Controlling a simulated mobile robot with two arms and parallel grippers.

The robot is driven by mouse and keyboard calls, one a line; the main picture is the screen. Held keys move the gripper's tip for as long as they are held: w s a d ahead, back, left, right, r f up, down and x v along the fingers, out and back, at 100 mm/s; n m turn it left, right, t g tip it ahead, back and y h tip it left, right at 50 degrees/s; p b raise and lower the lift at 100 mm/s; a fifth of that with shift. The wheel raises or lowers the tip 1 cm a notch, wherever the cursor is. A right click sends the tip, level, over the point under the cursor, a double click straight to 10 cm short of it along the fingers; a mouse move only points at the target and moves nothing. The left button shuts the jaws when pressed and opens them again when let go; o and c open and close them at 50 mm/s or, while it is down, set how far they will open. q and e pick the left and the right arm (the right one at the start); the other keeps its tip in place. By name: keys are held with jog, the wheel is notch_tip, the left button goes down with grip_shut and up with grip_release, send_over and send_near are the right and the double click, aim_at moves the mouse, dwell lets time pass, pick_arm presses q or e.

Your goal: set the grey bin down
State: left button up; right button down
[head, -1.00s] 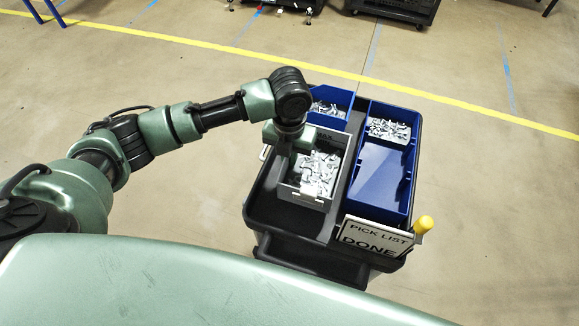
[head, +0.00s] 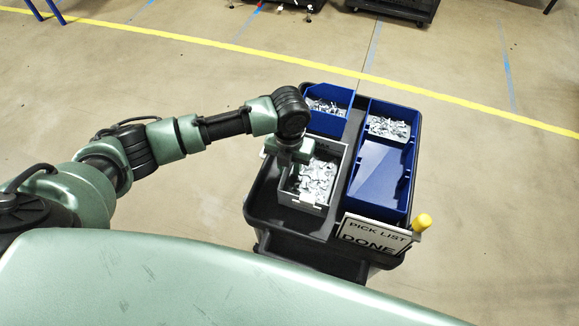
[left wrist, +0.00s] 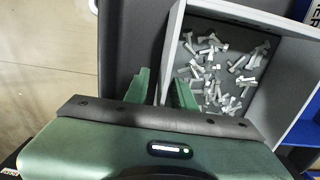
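The grey bin (head: 334,183), filled with silvery bolts, is in the left front part of the dark cart top, upright. It appears to rest there, though its underside is hidden. In the left wrist view the bin's side wall (left wrist: 174,50) passes between my left gripper's fingers (left wrist: 162,92). One finger is outside the wall, the other inside the bin, with a visible gap on the outer side, so the gripper looks open around the wall. In the head view my left gripper (head: 288,160) is at the bin's left side, its fingertips mostly hidden. My right gripper is not in view.
The dark cart (head: 262,208) also carries a blue bin (head: 342,122) with parts behind the grey one and a long blue bin (head: 402,190) at right. A sign (head: 374,236) reading "PICK LIST DONE" and a yellow-topped post (head: 422,222) stand at the front right corner.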

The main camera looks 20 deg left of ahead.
pick_arm(q)
notch_tip(320, 180, up, 11)
jog(key=b, duration=0.2)
jog(key=shift+b, duration=0.3)
jog(key=shift+r, duration=0.65)
